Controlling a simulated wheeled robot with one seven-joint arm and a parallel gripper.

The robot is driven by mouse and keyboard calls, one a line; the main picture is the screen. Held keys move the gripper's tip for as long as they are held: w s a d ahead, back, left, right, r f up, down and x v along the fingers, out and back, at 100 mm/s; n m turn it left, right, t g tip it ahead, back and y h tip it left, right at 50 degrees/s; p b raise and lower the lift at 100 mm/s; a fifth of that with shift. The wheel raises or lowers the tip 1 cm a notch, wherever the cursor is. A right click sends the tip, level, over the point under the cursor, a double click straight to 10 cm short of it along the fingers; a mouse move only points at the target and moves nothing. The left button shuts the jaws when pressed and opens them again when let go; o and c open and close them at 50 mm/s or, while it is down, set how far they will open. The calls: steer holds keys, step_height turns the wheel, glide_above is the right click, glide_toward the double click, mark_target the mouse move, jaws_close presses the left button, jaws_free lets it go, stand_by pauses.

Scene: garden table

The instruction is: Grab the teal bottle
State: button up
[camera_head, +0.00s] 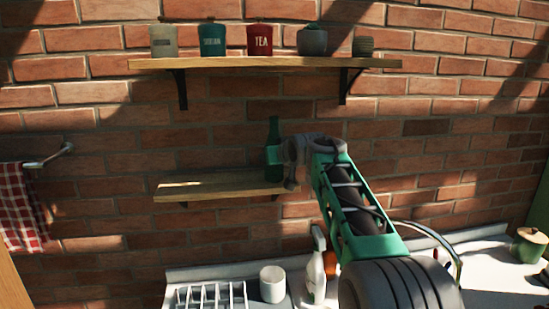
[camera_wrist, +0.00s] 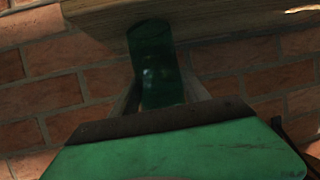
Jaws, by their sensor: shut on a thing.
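The teal bottle (camera_head: 273,141) is upright at the right end of the lower wooden shelf (camera_head: 205,188). In the head view its neck and left side show, and my gripper (camera_head: 285,153) covers part of its right side. In the wrist view the bottle (camera_wrist: 160,68) stands between my two gripper fingers (camera_wrist: 162,98), which close on it from both sides. The shelf (camera_wrist: 220,20) shows behind it at the top of the wrist view. I cannot tell whether the bottle's base touches the shelf.
Below are a counter with a white dish rack (camera_head: 211,297), a white cup (camera_head: 272,284), a spray bottle (camera_head: 316,270) and a green pot (camera_head: 528,245). A checked towel (camera_head: 22,206) hangs left. The lower shelf's left part is bare.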

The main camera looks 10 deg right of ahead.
steer(key=c, duration=0.5)
steer(key=shift+c, duration=0.3)
steer(key=shift+r, duration=0.15)
